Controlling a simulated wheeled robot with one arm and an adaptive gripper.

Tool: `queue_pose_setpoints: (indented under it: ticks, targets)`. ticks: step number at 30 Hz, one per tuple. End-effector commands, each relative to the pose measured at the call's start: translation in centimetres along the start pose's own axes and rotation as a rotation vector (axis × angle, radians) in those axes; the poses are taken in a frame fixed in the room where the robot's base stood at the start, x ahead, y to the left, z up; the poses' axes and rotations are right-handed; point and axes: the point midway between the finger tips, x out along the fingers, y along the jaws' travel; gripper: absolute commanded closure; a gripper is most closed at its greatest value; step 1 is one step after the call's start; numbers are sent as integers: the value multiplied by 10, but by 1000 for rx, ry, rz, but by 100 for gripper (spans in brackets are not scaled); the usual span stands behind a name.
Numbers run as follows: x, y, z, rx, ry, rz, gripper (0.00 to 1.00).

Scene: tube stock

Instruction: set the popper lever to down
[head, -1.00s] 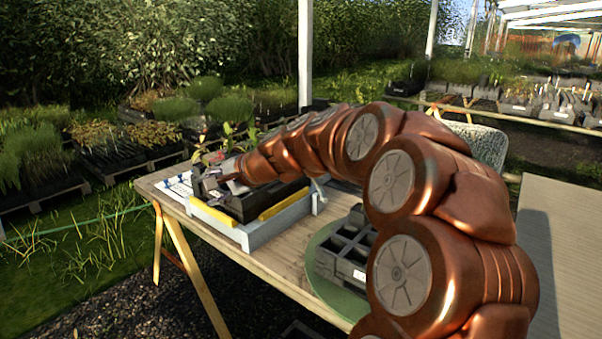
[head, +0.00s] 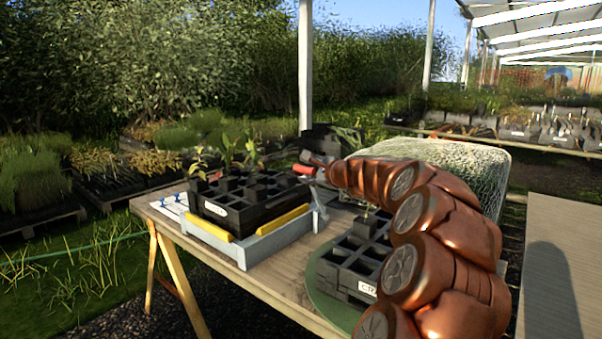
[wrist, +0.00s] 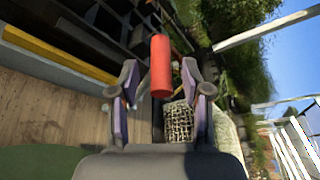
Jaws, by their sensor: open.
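The popper is a pale grey frame (head: 262,247) with yellow bars, holding a black cell tray (head: 247,214) on the bench. Its lever has a red grip (head: 303,170), which sits high at the tray's back right, about level with the plants. A grey upright (head: 319,207) shows below it on the frame's right side. My gripper (head: 322,165) is at the right end of the red grip. In the wrist view, my gripper (wrist: 160,78) is open, with the red grip (wrist: 160,60) between and beyond the fingertips. I cannot tell whether they touch it.
A second black tray (head: 343,281) stands on a green round plate (head: 318,300) at the bench's front right, close under my arm. Seedlings (head: 250,150) rise from the popper's tray. A netted pale bundle (head: 480,165) is behind my arm.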

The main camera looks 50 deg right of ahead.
Motion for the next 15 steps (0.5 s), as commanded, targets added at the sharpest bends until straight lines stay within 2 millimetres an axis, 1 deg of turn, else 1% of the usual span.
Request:
queue_pose_setpoints:
  ticks: [1, 3, 9, 15]
  targets:
    - [8, 2, -2, -1, 1, 2, 52]
    - [16, 0, -1, -2, 1, 0, 52]
    - [38, 0, -1, -3, 1, 1, 52]
    - [48, 0, 0, -2, -1, 0, 52]
